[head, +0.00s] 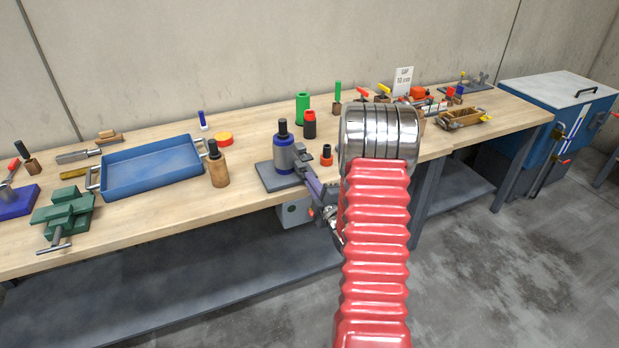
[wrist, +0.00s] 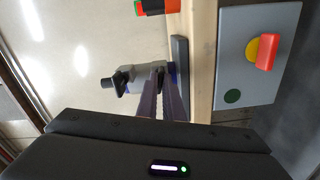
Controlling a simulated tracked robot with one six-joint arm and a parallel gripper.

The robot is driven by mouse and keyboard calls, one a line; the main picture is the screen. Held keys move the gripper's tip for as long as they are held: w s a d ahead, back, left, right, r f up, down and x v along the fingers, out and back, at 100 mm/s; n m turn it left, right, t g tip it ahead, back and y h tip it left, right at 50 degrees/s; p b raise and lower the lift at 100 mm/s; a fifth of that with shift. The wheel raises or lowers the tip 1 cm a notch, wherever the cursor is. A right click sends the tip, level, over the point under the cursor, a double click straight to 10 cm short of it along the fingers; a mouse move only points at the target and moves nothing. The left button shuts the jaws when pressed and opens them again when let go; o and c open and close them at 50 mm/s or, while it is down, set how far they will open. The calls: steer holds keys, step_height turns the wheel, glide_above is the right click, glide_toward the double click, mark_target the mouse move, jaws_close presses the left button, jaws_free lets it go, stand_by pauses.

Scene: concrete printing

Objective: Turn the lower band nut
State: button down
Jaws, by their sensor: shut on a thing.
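A blue and grey cylinder (head: 283,155) with a black top stands upright on a dark plate (head: 262,177) near the bench's front edge. It also shows lying sideways in the wrist view (wrist: 128,76). My gripper (head: 301,168) reaches it from the front right, partly behind my red bellows arm. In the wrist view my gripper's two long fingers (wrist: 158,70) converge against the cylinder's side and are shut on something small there. The lower band nut is not seen separately; the fingertips cover that spot.
A small red and black piece (head: 327,155) stands just right of the cylinder. A grey box (wrist: 240,60) with a red handle hangs at the bench front, below the gripper. Open floor lies right.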

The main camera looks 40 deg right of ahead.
steer(key=shift+d+r, duration=0.15)
steer(key=n, duration=0.2)
steer(key=shift+n, duration=0.4)
steer(key=c, duration=2)
jaws_free()
steer(key=v, duration=0.4)
steer(key=shift+s+a, duration=0.25)
